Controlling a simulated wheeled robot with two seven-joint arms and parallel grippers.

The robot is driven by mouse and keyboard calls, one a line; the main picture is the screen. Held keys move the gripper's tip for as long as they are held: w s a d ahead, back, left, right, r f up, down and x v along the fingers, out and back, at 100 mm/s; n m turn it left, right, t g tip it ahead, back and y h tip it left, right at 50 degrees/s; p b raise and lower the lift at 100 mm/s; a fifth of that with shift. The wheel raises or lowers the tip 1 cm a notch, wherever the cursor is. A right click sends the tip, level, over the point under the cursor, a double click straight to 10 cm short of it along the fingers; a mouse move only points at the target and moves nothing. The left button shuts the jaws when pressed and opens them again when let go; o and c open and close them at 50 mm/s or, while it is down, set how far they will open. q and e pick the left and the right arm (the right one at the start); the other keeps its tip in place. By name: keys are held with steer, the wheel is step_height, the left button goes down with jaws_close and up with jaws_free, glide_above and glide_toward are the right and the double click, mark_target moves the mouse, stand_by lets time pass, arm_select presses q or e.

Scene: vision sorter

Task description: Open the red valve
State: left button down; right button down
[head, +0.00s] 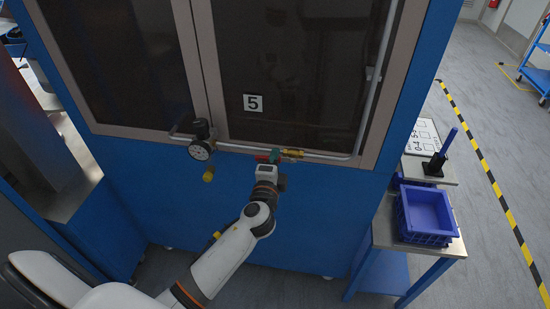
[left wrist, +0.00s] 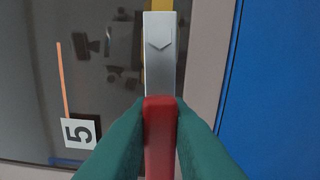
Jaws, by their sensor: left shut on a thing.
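The red valve (head: 262,158) sits on the pipe along the lower edge of the machine's front. In the left wrist view its red handle (left wrist: 160,138) lies between my two green fingers. A pale grey metal part with an arrow mark (left wrist: 161,55) continues above the red grip, with a brass piece (left wrist: 162,5) behind it. My left gripper (head: 277,156) is shut on the red handle, and its fingers partly hide the valve in the head view. Brass fittings (head: 293,153) show just right of the fingers. My right gripper is not in view.
A round gauge (head: 201,149) with a black knob stands left of the valve. A "5" label (head: 253,103) is on the dark window above. A blue bin (head: 425,214) stands on a side table at right.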

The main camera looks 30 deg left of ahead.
arm_select(q)
steer(key=shift+r+m, duration=0.15)
steer(key=shift+m, duration=0.35)
steer(key=c, duration=1.4)
jaws_free()
steer(key=shift+o, duration=0.2)
steer(key=shift+s, duration=0.1)
steer(key=b+v, duration=0.2)
steer(key=v, duration=1)
steer(key=shift+b, duration=0.3)
